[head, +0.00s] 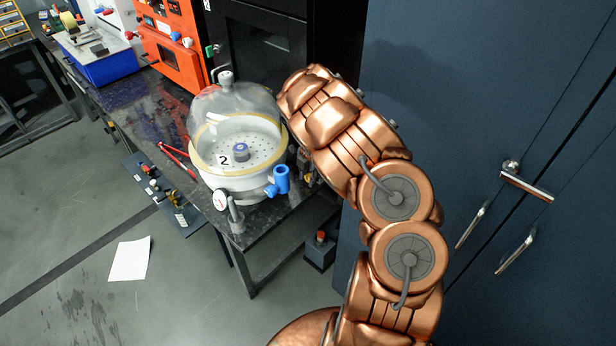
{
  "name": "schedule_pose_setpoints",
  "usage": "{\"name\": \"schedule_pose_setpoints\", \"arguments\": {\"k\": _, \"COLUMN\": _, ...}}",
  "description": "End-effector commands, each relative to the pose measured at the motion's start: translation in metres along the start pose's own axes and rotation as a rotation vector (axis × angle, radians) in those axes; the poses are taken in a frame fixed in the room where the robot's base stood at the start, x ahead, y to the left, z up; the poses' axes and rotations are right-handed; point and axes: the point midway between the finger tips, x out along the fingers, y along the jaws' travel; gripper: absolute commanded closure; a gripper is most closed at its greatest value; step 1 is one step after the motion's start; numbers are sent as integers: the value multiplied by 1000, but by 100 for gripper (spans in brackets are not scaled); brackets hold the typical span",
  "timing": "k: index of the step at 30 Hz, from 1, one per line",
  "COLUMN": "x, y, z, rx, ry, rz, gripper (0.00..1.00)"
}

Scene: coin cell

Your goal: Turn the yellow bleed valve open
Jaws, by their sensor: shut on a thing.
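A white vacuum desiccator (240,181) with a clear dome (233,104) and the number 2 on its front stands on the dark bench. A blue valve (278,181) sticks out at its lower right, and a small round gauge (221,200) sits at its front. I cannot make out a yellow bleed valve. My copper arm reaches up and left to just right of the dome. My gripper is hidden behind the arm, so its jaws and anything in them do not show. Small parts (305,168) between the desiccator and my arm are mostly covered.
Red-handled pliers (176,158) lie left of the desiccator. A dark blue cabinet (480,120) closes off the right. A paper sheet (130,259) lies on the open floor at left.

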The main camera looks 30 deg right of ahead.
Motion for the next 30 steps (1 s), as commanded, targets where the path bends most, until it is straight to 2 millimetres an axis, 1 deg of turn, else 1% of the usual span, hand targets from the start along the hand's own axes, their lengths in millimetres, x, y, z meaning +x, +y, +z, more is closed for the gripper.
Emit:
{"name": "schedule_pose_setpoints", "arguments": {"k": 9, "x": 1, "y": -1, "z": -1, "rx": 2, "ry": 0, "rz": 83, "gripper": 100}}
{"name": "schedule_pose_setpoints", "arguments": {"k": 20, "x": 0, "y": -1, "z": -1, "rx": 0, "ry": -3, "rz": 93, "gripper": 100}}
{"name": "schedule_pose_setpoints", "arguments": {"k": 21, "x": 0, "y": -1, "z": -1, "rx": 1, "ry": -3, "rz": 92, "gripper": 68}}
{"name": "schedule_pose_setpoints", "arguments": {"k": 28, "x": 0, "y": -2, "z": 0, "rx": 1, "ry": -3, "rz": 92, "gripper": 44}}
{"name": "schedule_pose_setpoints", "arguments": {"k": 30, "x": 0, "y": -2, "z": 0, "rx": 1, "ry": -4, "rz": 92, "gripper": 43}}
